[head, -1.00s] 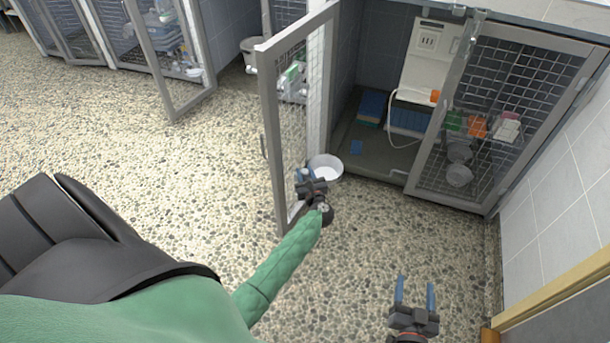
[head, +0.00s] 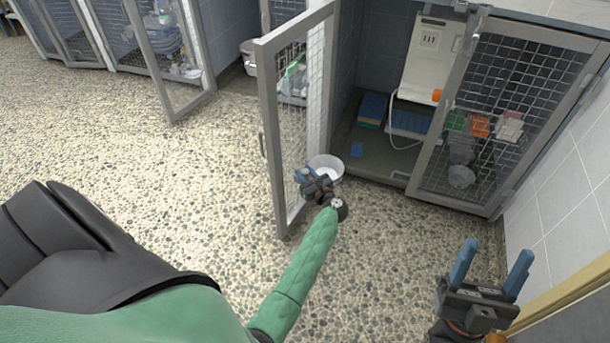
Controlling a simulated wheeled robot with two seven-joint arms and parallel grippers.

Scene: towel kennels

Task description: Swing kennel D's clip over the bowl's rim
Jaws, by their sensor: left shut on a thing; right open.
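The white bowl (head: 327,166) is low beside the open mesh door (head: 271,150) of the kennel in front of me. My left gripper (head: 304,174) is at the bowl's near left side, close to the door's lower part. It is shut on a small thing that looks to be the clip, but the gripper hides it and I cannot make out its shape. I cannot tell whether the clip is over the rim or beside it. No letter D is readable. My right gripper (head: 491,268) is open and empty above the floor at lower right.
The kennel's other mesh door (head: 421,160) is closed, with cups and colored boxes behind it. Blue items (head: 372,108) lie inside the kennel. A tiled wall (head: 560,215) and a wooden edge (head: 565,303) bound the right. The pebbled floor (head: 180,200) at left is clear.

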